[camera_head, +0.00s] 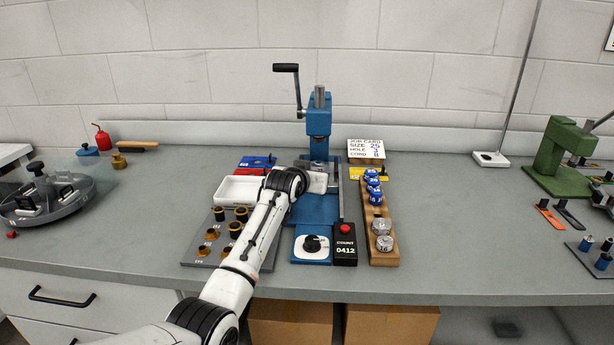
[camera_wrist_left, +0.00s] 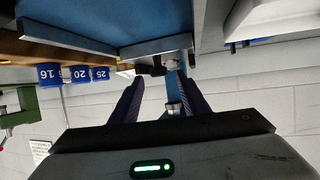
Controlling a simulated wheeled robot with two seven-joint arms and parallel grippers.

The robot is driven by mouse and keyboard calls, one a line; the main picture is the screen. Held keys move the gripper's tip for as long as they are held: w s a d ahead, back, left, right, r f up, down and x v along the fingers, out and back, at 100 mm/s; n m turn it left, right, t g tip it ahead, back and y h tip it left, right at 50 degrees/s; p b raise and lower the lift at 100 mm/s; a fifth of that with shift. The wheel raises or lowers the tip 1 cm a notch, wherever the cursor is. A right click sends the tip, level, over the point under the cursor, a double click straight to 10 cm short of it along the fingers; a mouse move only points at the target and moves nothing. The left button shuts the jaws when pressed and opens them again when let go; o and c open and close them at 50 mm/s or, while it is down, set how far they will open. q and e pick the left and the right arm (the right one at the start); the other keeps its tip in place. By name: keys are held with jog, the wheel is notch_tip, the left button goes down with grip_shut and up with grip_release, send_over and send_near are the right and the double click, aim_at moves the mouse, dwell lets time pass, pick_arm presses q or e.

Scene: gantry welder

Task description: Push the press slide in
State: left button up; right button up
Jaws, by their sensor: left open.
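The blue press (camera_head: 319,120) stands upright at the back of the bench, with a black-handled crank on its left. A blue plate (camera_head: 313,212), apparently its slide or bed, extends toward the front edge with a grey rail along its right side. My left gripper (camera_head: 330,178) is over this plate, just in front of the press column; its fingers are mostly hidden in the head view. In the left wrist view, the picture is inverted, and the open fingers (camera_wrist_left: 160,82) stand apart with the blue press parts (camera_wrist_left: 172,86) beyond them. The blue plate (camera_wrist_left: 90,18) is close by. Contact cannot be told.
A wooden rack (camera_head: 383,250) with blue and grey pieces stands right of the plate. A white tray (camera_head: 238,190) and a grey board of bushings (camera_head: 200,252) lie left.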

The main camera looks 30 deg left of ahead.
pick_arm(q)
jog(key=v, duration=0.8)
jog(key=shift+s+r, duration=0.15)
jog(key=shift+s, duration=0.15)
jog(key=shift+d, duration=0.1)
